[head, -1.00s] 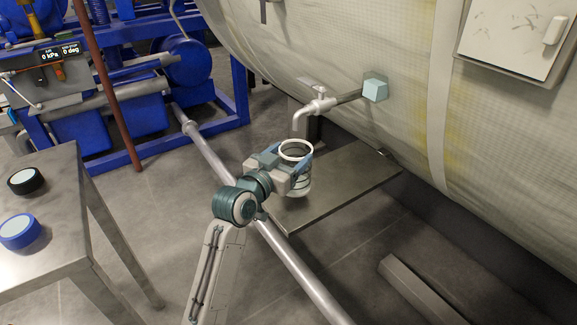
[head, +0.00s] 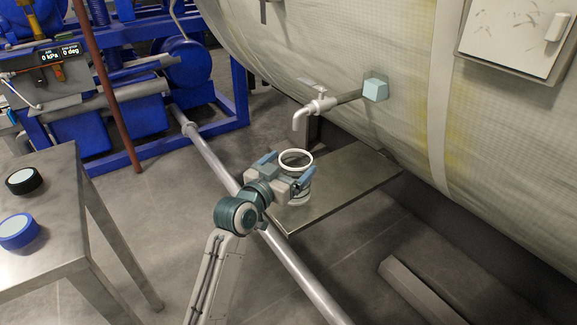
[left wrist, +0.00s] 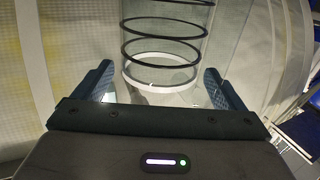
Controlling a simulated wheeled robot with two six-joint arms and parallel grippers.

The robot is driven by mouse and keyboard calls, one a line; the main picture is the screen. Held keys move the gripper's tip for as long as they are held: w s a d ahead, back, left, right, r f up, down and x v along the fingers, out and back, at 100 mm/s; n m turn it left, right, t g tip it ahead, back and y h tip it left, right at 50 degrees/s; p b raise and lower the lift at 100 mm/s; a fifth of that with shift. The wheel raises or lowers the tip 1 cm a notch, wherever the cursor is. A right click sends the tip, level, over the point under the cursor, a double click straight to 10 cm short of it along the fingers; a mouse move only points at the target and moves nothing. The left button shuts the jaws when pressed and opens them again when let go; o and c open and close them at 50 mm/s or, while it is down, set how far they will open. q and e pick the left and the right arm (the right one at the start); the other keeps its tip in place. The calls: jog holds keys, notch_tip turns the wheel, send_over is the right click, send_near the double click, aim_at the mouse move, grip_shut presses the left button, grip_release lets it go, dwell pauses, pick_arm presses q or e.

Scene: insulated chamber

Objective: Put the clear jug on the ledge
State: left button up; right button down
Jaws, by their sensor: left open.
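The clear jug (head: 297,194) has a white rim and dark bands around its see-through wall. It looks upright on the near left part of the ledge (head: 345,185), a flat grey metal plate under the tap. My left gripper (head: 287,168) is open with one finger on either side of the jug. In the left wrist view, the jug (left wrist: 165,48) stands between the spread fingers, with gaps at both sides. The gripper hides part of the jug's near side. My right gripper is not in view.
A tap (head: 316,107) sticks out from the chamber wall (head: 350,45) just behind the jug. A metal table (head: 60,215) at left carries a black-sided and a blue-sided round object. A long pipe (head: 225,170) runs below my arm. The right part of the ledge is clear.

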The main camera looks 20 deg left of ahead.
pick_arm(q)
jog(key=shift+s+a, duration=0.1)
jog(key=shift+s, duration=0.25)
jog(key=v, duration=1)
jog(key=s+a+f+n+g+y, duration=0.1)
jog(key=s+f+g, duration=0.8)
jog(key=s+f, duration=1.3)
jog(key=shift+s+f+n+y+p, duration=0.15)
jog(key=shift+s+n+y+p, duration=0.15)
jog(key=shift+s+n+y, duration=0.75)
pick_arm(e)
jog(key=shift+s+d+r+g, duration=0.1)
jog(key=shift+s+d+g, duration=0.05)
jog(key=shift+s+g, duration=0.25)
